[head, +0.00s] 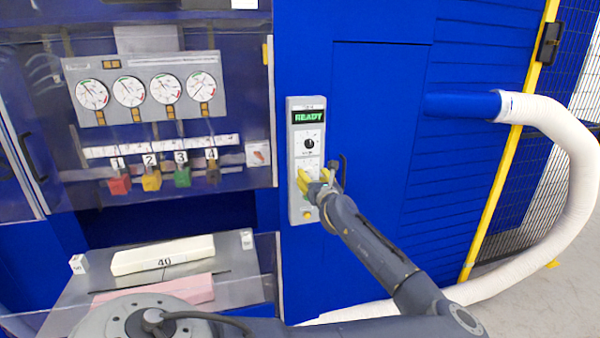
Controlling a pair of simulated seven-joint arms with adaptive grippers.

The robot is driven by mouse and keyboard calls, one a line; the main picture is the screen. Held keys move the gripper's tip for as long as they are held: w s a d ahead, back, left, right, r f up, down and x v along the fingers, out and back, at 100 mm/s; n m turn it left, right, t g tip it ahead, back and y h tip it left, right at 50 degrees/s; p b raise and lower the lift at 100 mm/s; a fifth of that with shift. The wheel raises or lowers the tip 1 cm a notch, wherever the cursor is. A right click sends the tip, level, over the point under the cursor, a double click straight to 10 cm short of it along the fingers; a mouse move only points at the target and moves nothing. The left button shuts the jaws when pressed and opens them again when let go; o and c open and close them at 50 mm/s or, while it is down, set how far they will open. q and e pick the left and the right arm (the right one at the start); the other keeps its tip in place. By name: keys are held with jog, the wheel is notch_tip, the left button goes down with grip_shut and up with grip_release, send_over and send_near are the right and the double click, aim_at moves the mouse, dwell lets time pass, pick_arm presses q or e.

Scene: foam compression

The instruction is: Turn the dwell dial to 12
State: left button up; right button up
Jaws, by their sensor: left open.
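The grey control panel (292,150) is upright on the blue machine front, with a green READY display (308,116) at its top. A black knob (309,143) sits on a white scale below the display. A second white dial face (307,165) lies lower and is partly hidden by my gripper. The labels are too small to read, so I cannot tell which one is the dwell dial. My left gripper (312,180) is open, with its yellow-tipped fingers at the lower dial. I cannot tell whether they touch it. My right gripper is out of view.
A yellow button (307,213) is low on the panel. Several gauges (145,88) and numbered coloured valves (151,180) are at the left. A foam block marked 40 (163,255) and a pink block (200,289) lie below them. A white hose (560,125) curves at the right.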

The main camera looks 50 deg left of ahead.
aim_at(310, 171)
pick_arm(q)
jog(key=shift+x, duration=1.9)
grip_shut()
